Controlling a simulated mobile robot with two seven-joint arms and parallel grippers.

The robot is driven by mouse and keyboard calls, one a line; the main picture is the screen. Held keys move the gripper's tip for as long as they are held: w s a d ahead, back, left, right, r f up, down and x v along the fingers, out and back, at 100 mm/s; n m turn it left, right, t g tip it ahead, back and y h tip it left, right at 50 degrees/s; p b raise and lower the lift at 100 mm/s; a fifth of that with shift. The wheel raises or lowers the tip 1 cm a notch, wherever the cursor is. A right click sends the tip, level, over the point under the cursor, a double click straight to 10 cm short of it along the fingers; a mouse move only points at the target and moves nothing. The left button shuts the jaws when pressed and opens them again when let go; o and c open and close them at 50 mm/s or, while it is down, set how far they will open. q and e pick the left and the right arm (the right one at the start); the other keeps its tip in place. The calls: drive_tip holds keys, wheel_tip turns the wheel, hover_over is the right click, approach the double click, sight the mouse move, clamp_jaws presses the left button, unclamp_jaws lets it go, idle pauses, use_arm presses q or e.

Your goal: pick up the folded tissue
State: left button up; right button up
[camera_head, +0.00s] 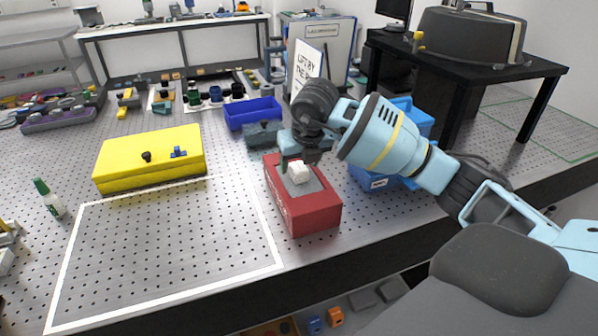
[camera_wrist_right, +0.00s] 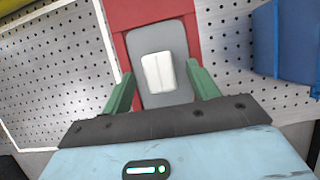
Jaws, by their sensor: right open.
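The folded tissue (camera_head: 297,173) is a small white block on the grey top of a red box (camera_head: 313,217). In the right wrist view the tissue (camera_wrist_right: 158,72) lies on the grey pad (camera_wrist_right: 165,38), ahead of and between the two green fingers. My right gripper (camera_head: 297,149) is over the far part of the red box, close to the tissue. The right gripper is open in the wrist view (camera_wrist_right: 161,84), with a gap on both sides of the tissue. Part of its fingers is hidden in the head view. My left gripper is not in view.
A yellow case (camera_head: 150,160) stands to the left and a dark blue bin (camera_head: 252,112) behind. A lighter blue bin (camera_head: 372,179) stands just right of the red box. A sign (camera_head: 306,68) stands behind my right arm. The white-outlined bench area (camera_head: 170,245) is clear.

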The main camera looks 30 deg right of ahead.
sight(295, 164)
drive_tip(key=shift+w+f, duration=0.1)
drive_tip(key=shift+f, duration=0.2)
drive_tip(key=shift+c, duration=0.3)
drive_tip(key=c, duration=1)
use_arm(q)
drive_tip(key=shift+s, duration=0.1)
use_arm(e)
drive_tip(key=shift+r, duration=0.15)
drive_tip(key=shift+r, duration=0.25)
drive_tip(key=r, duration=0.2)
drive_tip(key=shift+a+r, duration=0.25)
drive_tip(key=shift+r, duration=0.15)
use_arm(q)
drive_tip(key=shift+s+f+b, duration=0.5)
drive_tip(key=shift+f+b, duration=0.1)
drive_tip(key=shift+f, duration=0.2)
use_arm(e)
drive_tip(key=s+a, duration=0.2)
drive_tip(key=a, duration=0.5)
drive_tip(key=s+a+r, duration=0.1)
drive_tip(key=s+a, duration=0.1)
drive_tip(key=a, duration=0.6)
drive_tip(key=shift+s+r, duration=0.2)
drive_tip(key=shift+s, duration=0.05)
